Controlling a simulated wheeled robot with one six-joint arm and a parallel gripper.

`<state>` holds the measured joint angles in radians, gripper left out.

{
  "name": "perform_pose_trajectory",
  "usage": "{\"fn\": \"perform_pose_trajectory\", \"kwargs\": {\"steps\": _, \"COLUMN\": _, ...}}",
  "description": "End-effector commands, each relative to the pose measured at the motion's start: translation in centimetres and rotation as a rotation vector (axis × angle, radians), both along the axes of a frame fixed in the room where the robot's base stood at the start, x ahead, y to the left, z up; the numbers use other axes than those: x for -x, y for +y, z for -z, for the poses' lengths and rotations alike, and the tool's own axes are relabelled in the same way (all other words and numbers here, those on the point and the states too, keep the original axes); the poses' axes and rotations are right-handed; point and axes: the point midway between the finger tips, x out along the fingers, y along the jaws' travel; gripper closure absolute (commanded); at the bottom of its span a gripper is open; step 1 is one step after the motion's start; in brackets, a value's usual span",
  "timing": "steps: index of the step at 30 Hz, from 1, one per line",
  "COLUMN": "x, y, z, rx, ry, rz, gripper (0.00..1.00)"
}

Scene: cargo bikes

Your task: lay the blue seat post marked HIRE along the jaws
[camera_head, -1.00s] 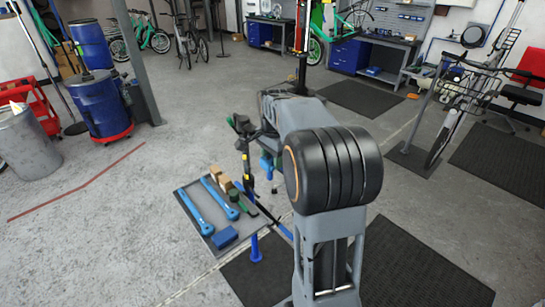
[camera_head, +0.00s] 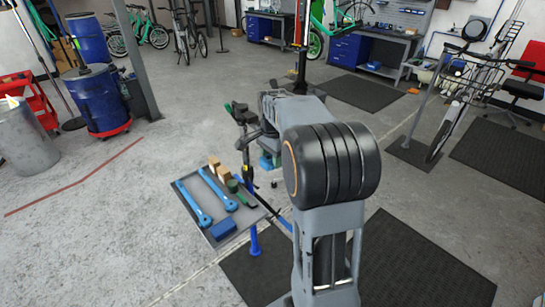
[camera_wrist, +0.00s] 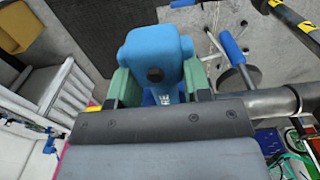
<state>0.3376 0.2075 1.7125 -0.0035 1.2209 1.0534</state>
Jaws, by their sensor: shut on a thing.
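The blue seat post (camera_wrist: 155,55) is in the wrist view, with a dark bolt on its near end and white letters, partly hidden, ending in "RE". My gripper (camera_wrist: 160,86) is shut on it, with a green finger on each side. A little blue (camera_head: 266,161) shows past my arm in the head view, where the fingers are mostly hidden. A dark clamp head with green parts (camera_head: 242,112) stands on a post just left of my arm. Its jaws are too small to make out, and the post in my gripper appears apart from them.
A grey tray (camera_head: 262,212) below the clamp holds two blue tools (camera_head: 193,203), a blue block (camera_head: 222,228) and small wooden blocks. A grey tube (camera_wrist: 275,102) and a striped pole (camera_wrist: 292,14) are close by on the right in the wrist view. Open floor lies left.

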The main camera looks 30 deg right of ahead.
Motion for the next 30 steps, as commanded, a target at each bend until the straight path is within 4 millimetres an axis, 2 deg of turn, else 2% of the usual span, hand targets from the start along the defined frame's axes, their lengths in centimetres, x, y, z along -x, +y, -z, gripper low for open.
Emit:
{"fn": "perform_pose_trajectory", "kwargs": {"steps": 1, "x": 0.0, "y": 0.0, "z": -0.1, "rx": 0.001, "ry": -0.001, "rz": 0.0, "gripper": 0.89}}
{"fn": "perform_pose_trajectory", "kwargs": {"steps": 2, "x": 0.0, "y": 0.0, "z": -0.1, "rx": 0.001, "ry": -0.001, "rz": 0.0, "gripper": 0.54}}
{"fn": "perform_pose_trajectory", "kwargs": {"steps": 10, "x": 0.0, "y": 0.0, "z": 0.0, "rx": 0.001, "ry": -0.001, "rz": 0.0, "gripper": 0.28}}
{"fn": "perform_pose_trajectory", "kwargs": {"steps": 20, "x": 0.0, "y": 0.0, "z": -0.4, "rx": 0.0, "ry": 0.0, "rz": 0.0, "gripper": 0.26}}
{"fn": "perform_pose_trajectory", "kwargs": {"steps": 25, "x": -0.1, "y": 0.0, "z": -2.6, "rx": 0.001, "ry": -0.003, "rz": 0.0, "gripper": 0.26}}
{"fn": "perform_pose_trajectory", "kwargs": {"steps": 30, "x": -0.1, "y": 0.0, "z": -6.2, "rx": 0.001, "ry": -0.004, "rz": 0.0, "gripper": 0.26}}
